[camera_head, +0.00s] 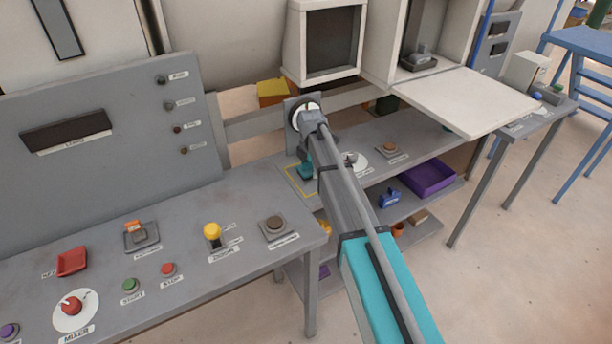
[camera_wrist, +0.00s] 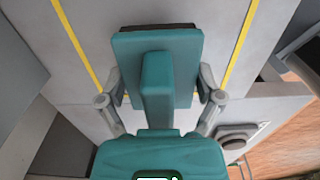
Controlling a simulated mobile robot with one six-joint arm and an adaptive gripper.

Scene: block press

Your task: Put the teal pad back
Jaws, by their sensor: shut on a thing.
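The teal pad (camera_wrist: 187,50) is a square block with a raised teal bar on top and a dark edge along its far side. My gripper (camera_wrist: 160,92) has a finger on each side of it and is shut on it. In the head view the teal pad (camera_head: 305,171) shows small below my wrist, partly hidden by my arm. A yellow outline (camera_head: 295,181) is marked on the grey bench there. In the wrist view the pad lies between two yellow lines (camera_wrist: 78,45). I cannot tell whether it touches the bench.
A square button (camera_wrist: 236,138) lies to the right of my gripper in the wrist view. A yellow knob (camera_head: 212,233) and a brown button (camera_head: 275,226) are on the near bench. A purple tray (camera_head: 430,178) is on the shelf below. A white box (camera_head: 326,45) stands behind my wrist.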

